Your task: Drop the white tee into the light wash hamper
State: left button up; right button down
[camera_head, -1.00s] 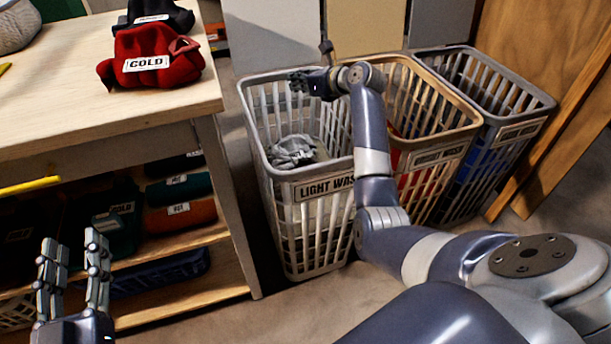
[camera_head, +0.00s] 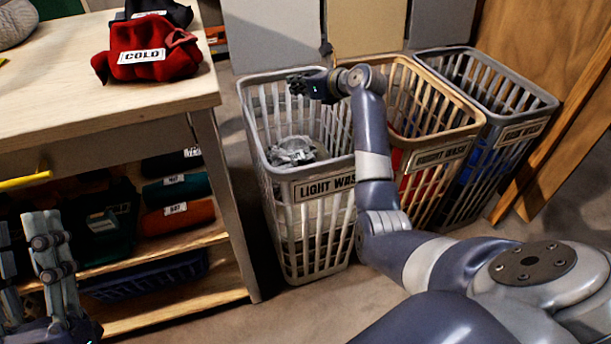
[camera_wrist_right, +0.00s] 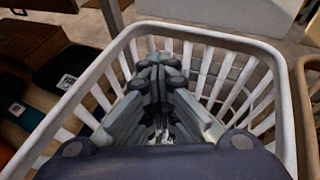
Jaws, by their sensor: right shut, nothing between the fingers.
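A crumpled pale grey-white cloth, which looks like the white tee (camera_head: 292,151), lies inside the light wash hamper (camera_head: 325,187), the leftmost basket. My right gripper (camera_head: 297,84) is above the hamper's opening, apart from the cloth. In the right wrist view my right gripper (camera_wrist_right: 155,66) is shut and empty inside the outline of the hamper rim (camera_wrist_right: 205,33). Its fingers and palm hide most of the basket's inside. My left gripper (camera_head: 28,225) is at the lower left by the shelves, fingers apart and empty, partly cut off by the picture edge.
A middle hamper (camera_head: 440,155) with red cloth and a right hamper (camera_head: 520,128) with blue cloth stand beside it. Shelves below hold folded cloths. Some floor (camera_head: 300,305) is clear in front.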

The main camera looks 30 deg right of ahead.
jog(key=c, duration=2.4)
grip_release()
jog(key=c, duration=1.9)
grip_release()
jog(key=shift+s, duration=0.1)
jog(key=v, duration=1.1)
jog(key=shift+s+r, duration=0.15)
jog(key=shift+s, duration=0.2)
